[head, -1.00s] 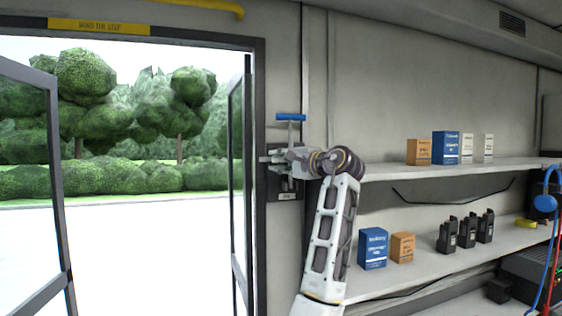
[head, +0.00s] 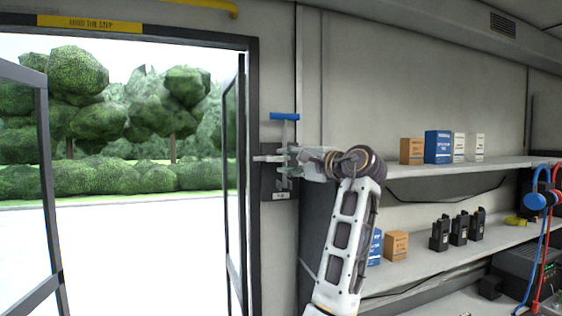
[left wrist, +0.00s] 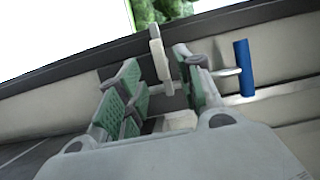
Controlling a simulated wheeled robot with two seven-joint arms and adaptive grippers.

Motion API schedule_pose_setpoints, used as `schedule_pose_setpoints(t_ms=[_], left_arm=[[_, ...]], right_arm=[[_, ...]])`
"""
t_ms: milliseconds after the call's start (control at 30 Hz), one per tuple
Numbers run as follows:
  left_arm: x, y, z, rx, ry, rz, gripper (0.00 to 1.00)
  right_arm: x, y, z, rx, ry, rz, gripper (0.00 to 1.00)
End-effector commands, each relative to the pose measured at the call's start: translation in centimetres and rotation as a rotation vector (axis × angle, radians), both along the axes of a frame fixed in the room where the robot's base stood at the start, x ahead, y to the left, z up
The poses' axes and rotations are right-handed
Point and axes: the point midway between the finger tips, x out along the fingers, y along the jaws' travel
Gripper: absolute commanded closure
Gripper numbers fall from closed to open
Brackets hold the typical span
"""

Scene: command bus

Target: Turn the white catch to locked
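The white catch (head: 268,158) is a short pale bar on a dark plate (head: 268,185) beside the doorway, pointing left in the head view. In the left wrist view the white catch (left wrist: 160,55) stands between my fingers, near their tips. My left gripper (head: 287,160) is in front of the plate, its arm coming up from below. In the left wrist view its green-padded fingers (left wrist: 156,76) are apart, with gaps showing on both sides of the catch. Part of the catch's mount is hidden by the gripper. My right gripper is not in view.
A blue-handled lever (head: 284,117) sits just above the gripper; its blue handle (left wrist: 244,68) is right of the fingers in the wrist view. An open glass door (head: 235,170) stands left. Shelves (head: 450,172) with boxes and radios are at right.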

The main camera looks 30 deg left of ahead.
Motion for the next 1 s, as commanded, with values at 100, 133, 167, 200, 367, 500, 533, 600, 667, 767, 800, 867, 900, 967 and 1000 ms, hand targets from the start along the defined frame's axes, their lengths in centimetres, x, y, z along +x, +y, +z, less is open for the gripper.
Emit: schedule_pose_setpoints(t_ms=[100,133,167,200,367,500,533,600,667,767,800,867,900,967,1000], left_arm=[[-0.5,-1.8,0.0,-0.001,0.001,-0.003,0.64],[-0.6,-2.2,0.0,-0.001,0.000,-0.002,0.64],[-0.8,-2.5,0.0,-0.001,0.000,-0.001,0.64],[-0.9,-3.0,-0.1,-0.002,0.002,-0.001,0.64],[-1.4,-4.5,-0.1,-0.002,0.002,-0.001,0.64],[-1.6,-5.1,-0.1,-0.002,0.002,0.001,0.64],[-1.7,-5.1,-0.1,-0.002,0.002,0.001,0.64],[-1.7,-5.2,-0.1,-0.002,0.002,0.001,0.64],[-1.7,-5.2,-0.1,-0.002,0.002,0.001,0.64],[-1.7,-5.2,-0.1,-0.002,0.002,0.001,0.64],[-1.7,-5.2,-0.1,-0.002,0.002,0.000,0.64],[-1.7,-5.2,0.0,-0.002,0.002,0.000,0.64],[-1.7,-5.2,0.0,-0.002,0.002,0.000,0.64],[-1.7,-5.2,0.0,-0.002,0.001,0.000,0.64],[-1.7,-5.2,0.0,-0.002,0.002,0.000,0.64]], right_arm=[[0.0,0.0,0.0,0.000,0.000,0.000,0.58],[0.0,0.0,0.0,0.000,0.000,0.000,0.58],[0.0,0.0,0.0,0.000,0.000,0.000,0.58],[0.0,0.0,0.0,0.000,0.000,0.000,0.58],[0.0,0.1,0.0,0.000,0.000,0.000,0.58],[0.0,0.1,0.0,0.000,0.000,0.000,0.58],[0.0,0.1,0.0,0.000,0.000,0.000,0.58],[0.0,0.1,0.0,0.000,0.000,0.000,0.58],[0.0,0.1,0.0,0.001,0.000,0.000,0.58],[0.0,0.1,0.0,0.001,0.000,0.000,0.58],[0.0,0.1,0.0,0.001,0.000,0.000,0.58],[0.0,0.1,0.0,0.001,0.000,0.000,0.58],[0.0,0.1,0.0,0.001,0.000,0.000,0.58],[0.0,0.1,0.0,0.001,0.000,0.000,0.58],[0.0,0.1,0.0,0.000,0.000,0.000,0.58]])
